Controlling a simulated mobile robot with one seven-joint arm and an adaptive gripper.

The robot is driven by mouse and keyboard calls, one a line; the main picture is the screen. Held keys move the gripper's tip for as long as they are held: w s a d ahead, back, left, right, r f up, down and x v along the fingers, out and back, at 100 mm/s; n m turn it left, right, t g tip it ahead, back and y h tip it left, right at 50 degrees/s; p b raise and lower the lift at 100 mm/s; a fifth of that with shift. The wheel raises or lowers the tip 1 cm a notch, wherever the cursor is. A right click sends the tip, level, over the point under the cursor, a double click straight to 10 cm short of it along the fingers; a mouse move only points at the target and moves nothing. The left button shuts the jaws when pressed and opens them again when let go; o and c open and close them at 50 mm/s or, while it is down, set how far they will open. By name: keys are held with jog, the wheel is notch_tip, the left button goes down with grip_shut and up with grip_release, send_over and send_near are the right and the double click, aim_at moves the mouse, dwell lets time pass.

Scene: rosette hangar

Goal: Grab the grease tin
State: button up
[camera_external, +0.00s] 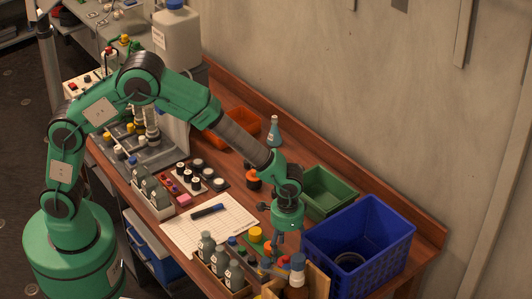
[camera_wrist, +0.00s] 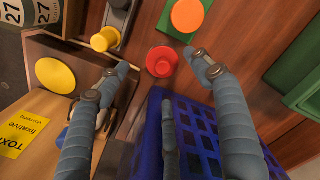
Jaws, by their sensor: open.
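I cannot tell for sure which thing is the grease tin; no label naming it is legible. A round red piece with a raised centre (camera_wrist: 162,62) shows beyond and between my fingertips in the wrist view, apart from them. An orange round top (camera_wrist: 187,15) over a green patch lies farther up, and a flat yellow disc (camera_wrist: 55,77) is to the left. My gripper (camera_external: 284,242) points down over the right part of the bench, beside the blue crate. In the wrist view my gripper (camera_wrist: 160,65) is open with nothing between its fingers.
The blue crate (camera_external: 372,229) stands close to the right of my gripper, with a green bin (camera_external: 325,190) behind it. Bottles (camera_external: 233,274) crowd the front edge. A white sheet (camera_external: 205,228) with a dark marker (camera_external: 208,211) lies to the left.

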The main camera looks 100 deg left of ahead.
aim_at(286, 257)
jog(key=shift+f, duration=0.55)
jog(key=shift+a+f+b, duration=0.15)
jog(key=shift+f+b, duration=0.2)
jog(key=shift+f, duration=0.95)
jog(key=shift+a+f+b, duration=0.1)
jog(key=shift+f+b, duration=0.25)
jog(key=shift+f, duration=0.95)
jog(key=c, duration=1.3)
jog(key=shift+r, duration=0.15)
notch_tip(286, 257, up, 18)
jog(key=p, duration=0.3)
